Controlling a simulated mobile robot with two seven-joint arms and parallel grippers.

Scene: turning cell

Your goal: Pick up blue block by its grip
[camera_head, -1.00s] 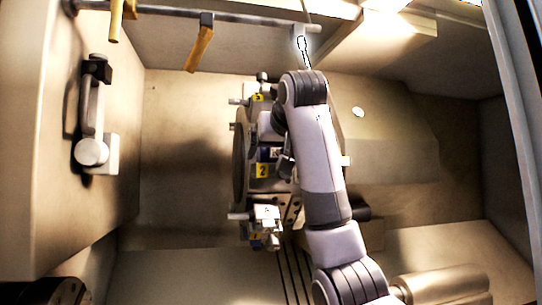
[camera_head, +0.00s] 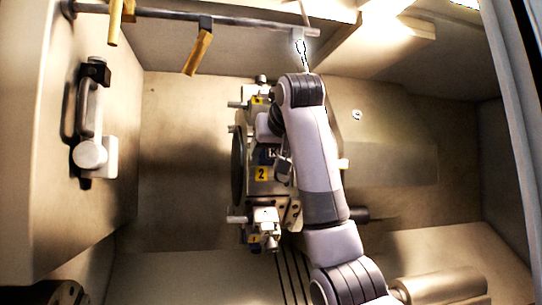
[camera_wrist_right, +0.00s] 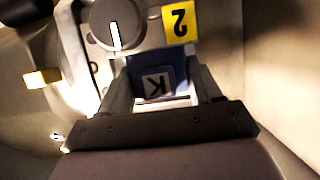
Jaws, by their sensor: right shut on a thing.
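The blue block (camera_wrist_right: 170,70) carries a white label with a dark K and sits against the turret beside the yellow "2" plate. In the head view only a small dark blue part of the block (camera_head: 267,155) shows, left of my right arm. My right gripper (camera_wrist_right: 160,96) is shut on the block, with one finger on each side of it in the wrist view. The block's grip is hidden between the fingers. In the head view my right gripper (camera_head: 283,166) is partly covered by its own arm. My left gripper is not in view.
The turret (camera_head: 238,165) has metal tool holders (camera_head: 264,225) projecting near the block. A rail (camera_head: 200,17) with yellow-handled tools (camera_head: 199,50) crosses the top. A handle (camera_head: 90,120) is on the left wall. The floor left of the turret is clear.

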